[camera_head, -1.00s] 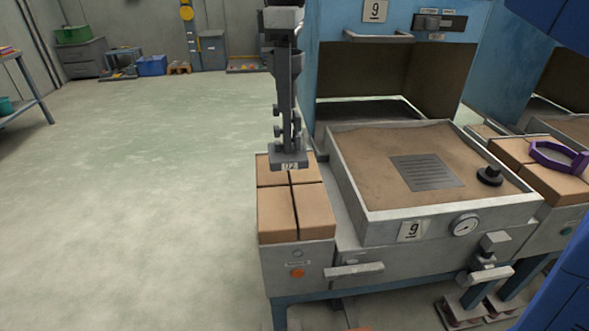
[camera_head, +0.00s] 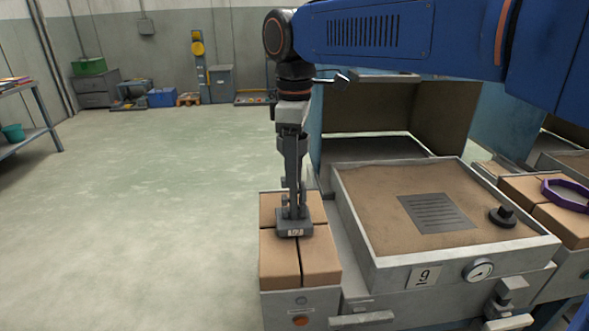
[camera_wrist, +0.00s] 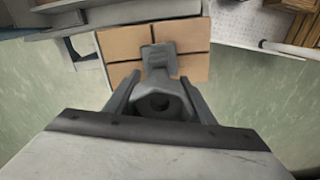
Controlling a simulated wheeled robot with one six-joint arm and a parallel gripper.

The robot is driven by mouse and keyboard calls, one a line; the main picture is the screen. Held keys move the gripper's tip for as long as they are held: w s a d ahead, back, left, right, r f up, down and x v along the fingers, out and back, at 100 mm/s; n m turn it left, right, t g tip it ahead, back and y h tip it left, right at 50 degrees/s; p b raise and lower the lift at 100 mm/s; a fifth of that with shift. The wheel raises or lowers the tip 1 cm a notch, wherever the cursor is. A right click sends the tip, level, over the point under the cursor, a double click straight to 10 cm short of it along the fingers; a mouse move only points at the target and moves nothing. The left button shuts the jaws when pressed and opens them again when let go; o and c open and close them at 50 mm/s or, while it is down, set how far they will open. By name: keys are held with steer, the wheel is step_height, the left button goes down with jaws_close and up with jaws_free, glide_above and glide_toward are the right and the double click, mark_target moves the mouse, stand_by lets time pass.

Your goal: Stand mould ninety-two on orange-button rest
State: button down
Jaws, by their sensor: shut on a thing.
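The mould (camera_head: 294,226) is a dark grey piece with a flat base and a small white label, too small to read surely. It is upright over the middle of the orange-button rest (camera_head: 279,262), a grey block topped with tan bricks. An orange button (camera_head: 300,320) is on the rest's front. My gripper (camera_head: 292,200) points down and is shut on the mould's upper part. In the wrist view, my gripper (camera_wrist: 161,98) has its fingers either side of the mould (camera_wrist: 158,60), with the bricks (camera_wrist: 122,43) beneath. I cannot tell whether the base touches them.
Right of the rest stands a sand-filled tray (camera_head: 370,210) marked 9, with a grille, black knob (camera_head: 503,216) and gauge (camera_head: 479,270). A purple ring (camera_head: 567,196) lies on another brick-topped rest at the far right. The floor on the left is clear.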

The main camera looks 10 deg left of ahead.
steer(key=shift+f, duration=0.65)
steer(key=c, duration=0.8)
jaws_free()
step_height(320, 180, up, 12)
steer(key=shift+r, duration=0.1)
steer(key=shift+d, duration=0.1)
